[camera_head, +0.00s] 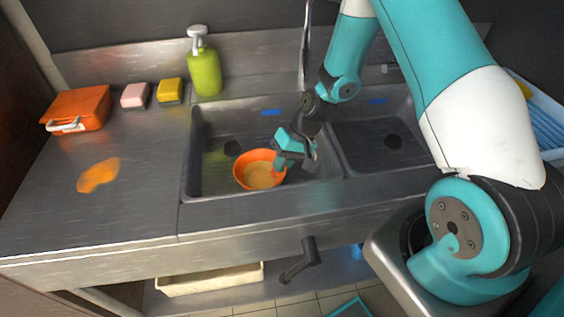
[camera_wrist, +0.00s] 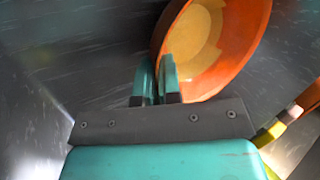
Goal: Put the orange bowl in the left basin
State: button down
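The orange bowl (camera_head: 246,179), with a yellowish inside, is within the left basin (camera_head: 213,178), near its front right. Whether it touches the basin floor I cannot tell. My gripper (camera_head: 282,160) is at the bowl's right side, with its teal fingers close together at the rim. In the wrist view, the fingers (camera_wrist: 157,82) are on either side of the bowl's wall (camera_wrist: 228,68), gripping it at the rim. The bowl looks tilted in that view. Part of its right side is hidden by the gripper in the head view.
The right basin (camera_head: 368,133) is empty, beyond a divider. A green soap bottle (camera_head: 205,72), a yellow sponge (camera_head: 170,91), a pink sponge (camera_head: 134,95) and an orange box (camera_head: 78,107) stand along the back left. An orange spill (camera_head: 98,175) lies on the left counter. A faucet (camera_head: 305,50) rises behind the basins.

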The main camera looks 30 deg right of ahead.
jog(key=c, duration=1.7)
grip_release()
jog(key=shift+f, duration=0.2)
jog(key=shift+c, duration=0.2)
jog(key=o, duration=0.4)
jog(key=w+b+v, duration=0.1)
jog(key=v, duration=1.1)
jog(key=s+a+r+n, duration=0.3)
jog(key=s+a+r, duration=0.2)
jog(key=a+r, duration=0.25)
jog(key=s+a+r+n, duration=0.1)
jog(key=s+a+r, duration=0.1)
jog(key=s, duration=0.3)
jog(key=s+a+r+n+h, duration=0.1)
jog(key=s+a+r+n, duration=0.1)
jog(key=s+r, duration=0.3)
jog(key=s+a+r+n, duration=0.2)
jog(key=s+a+r, duration=0.1)
jog(key=s, duration=0.3)
jog(key=shift+s+a+r+g+h, duration=0.1)
jog(key=shift+s+a+g+h, duration=0.1)
jog(key=shift+a, duration=0.15)
jog(key=shift+s+a+r+g+h, duration=0.1)
jog(key=shift+a+h, duration=0.1)
jog(key=shift+a, duration=0.15)
